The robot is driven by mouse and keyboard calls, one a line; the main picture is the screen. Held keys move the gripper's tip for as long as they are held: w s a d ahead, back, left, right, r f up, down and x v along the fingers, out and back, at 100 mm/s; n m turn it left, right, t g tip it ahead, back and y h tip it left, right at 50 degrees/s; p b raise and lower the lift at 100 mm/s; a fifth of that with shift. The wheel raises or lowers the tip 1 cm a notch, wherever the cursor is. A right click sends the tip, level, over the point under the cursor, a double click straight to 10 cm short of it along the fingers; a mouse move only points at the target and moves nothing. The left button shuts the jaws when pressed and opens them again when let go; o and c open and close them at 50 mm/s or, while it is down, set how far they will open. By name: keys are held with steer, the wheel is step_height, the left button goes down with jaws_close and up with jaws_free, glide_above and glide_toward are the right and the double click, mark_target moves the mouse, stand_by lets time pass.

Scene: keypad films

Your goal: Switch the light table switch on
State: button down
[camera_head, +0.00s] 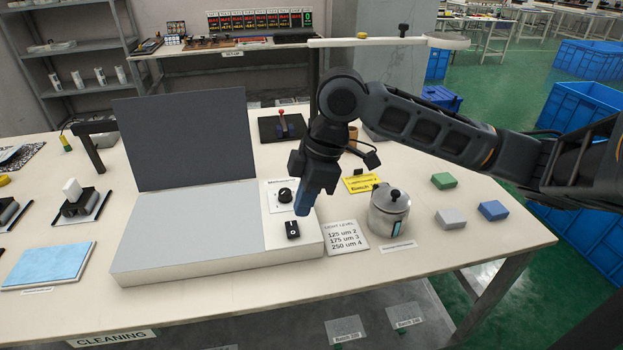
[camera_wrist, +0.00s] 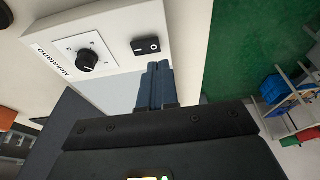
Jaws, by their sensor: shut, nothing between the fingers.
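The light table (camera_head: 185,225) is a low white box with a dull grey top and an upright dark panel behind it. Its switch (camera_head: 292,229) is a small black rocker at the front of the right-hand strip. The switch also shows in the wrist view (camera_wrist: 147,45), with white line and circle marks; which side is pressed I cannot tell. My gripper (camera_head: 303,208) has blue fingers, shut and empty, pointing down just above and behind the switch, seemingly apart from it. The fingers show below the switch in the wrist view (camera_wrist: 158,82).
A black dial knob (camera_head: 284,195) sits behind the switch, close to my fingers. A light level card (camera_head: 344,237) and a metal pot (camera_head: 389,210) stand to the right. Green (camera_head: 444,180), grey (camera_head: 451,218) and blue (camera_head: 493,210) blocks lie farther right.

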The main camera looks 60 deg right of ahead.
mark_target(296, 231)
steer(key=shift+s+d+x, duration=0.15)
steer(key=shift+x, duration=0.75)
steer(key=shift+s+d+x, duration=0.1)
steer(key=shift+s+x, duration=0.05)
steer(key=shift+x, duration=0.75)
steer(key=shift+s+d+x, duration=0.15)
steer(key=shift+x, duration=0.75)
steer(key=shift+f, duration=0.15)
steer(key=shift+a+f+b, duration=0.15)
steer(key=shift+f+b, duration=0.35)
steer(key=shift+f, duration=0.05)
steer(key=shift+r, duration=0.25)
steer(key=shift+p, duration=0.3)
steer(key=shift+w+d+r, duration=0.4)
steer(key=shift+d, duration=0.2)
steer(key=shift+r+p, duration=0.1)
steer(key=shift+p, duration=0.25)
